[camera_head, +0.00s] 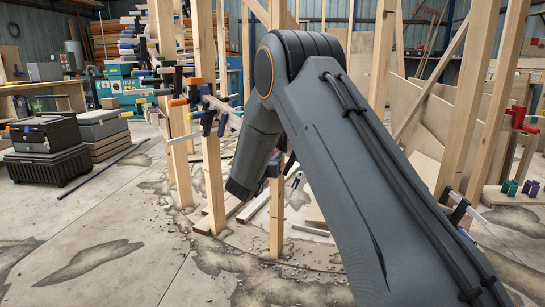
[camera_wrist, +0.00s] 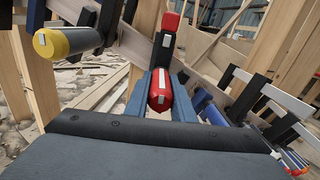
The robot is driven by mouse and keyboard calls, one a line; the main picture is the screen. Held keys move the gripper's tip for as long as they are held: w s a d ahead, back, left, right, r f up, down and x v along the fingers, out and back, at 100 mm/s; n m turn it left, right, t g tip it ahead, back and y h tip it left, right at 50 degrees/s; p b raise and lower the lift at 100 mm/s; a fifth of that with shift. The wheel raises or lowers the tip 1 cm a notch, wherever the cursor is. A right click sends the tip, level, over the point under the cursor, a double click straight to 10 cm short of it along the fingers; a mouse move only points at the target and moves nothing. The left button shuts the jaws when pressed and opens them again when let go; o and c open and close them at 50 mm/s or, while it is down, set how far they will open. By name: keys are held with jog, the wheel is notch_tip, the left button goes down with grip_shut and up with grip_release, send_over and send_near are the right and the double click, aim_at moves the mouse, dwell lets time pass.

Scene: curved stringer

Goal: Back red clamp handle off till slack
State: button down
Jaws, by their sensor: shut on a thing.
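In the wrist view the red clamp handle (camera_wrist: 160,88) is a rounded red grip with a pale stripe, its end towards the camera. My gripper (camera_wrist: 161,97) has its two blue fingers on either side of the handle, shut on it. Behind the handle a dark clamp body (camera_wrist: 166,52) stands against a curved wooden piece (camera_wrist: 208,62), with a red block (camera_wrist: 171,20) at its top. The fingers hide part of the handle's sides. In the head view my arm hides the gripper, and I cannot tell this clamp apart there.
A yellow-handled clamp (camera_wrist: 68,41) sits close on the left in the wrist view. A blue clamp handle (camera_wrist: 212,114) is close on the right. Upright wooden posts (camera_head: 213,150) stand around my arm. Black cases (camera_head: 48,150) stand on the left; the concrete floor (camera_head: 105,225) in front is mostly clear.

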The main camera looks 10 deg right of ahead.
jog(key=n+p, duration=0.1)
jog(key=n, duration=0.2)
jog(key=shift+r+n+p, duration=0.1)
jog(key=shift+n+p, duration=0.2)
jog(key=shift+n, duration=0.1)
jog(key=n+p, duration=0.2)
jog(key=n, duration=0.2)
jog(key=shift+n, duration=0.3)
jog(key=n+p, duration=0.2)
jog(key=n, duration=0.2)
jog(key=shift+n, duration=0.3)
jog(key=n+p, duration=0.2)
jog(key=n, duration=0.1)
jog(key=shift+n, duration=0.3)
jog(key=n+p, duration=0.2)
jog(key=n, duration=0.2)
jog(key=shift+n, duration=0.3)
jog(key=n+p, duration=0.1)
jog(key=n, duration=0.2)
jog(key=shift+r+n+p, duration=0.1)
jog(key=shift+n+p, duration=0.2)
jog(key=shift+p, duration=0.05)
jog(key=n+p, duration=0.1)
jog(key=n, duration=0.3)
jog(key=shift+n+p, duration=0.65)
jog(key=shift+n, duration=1.15)
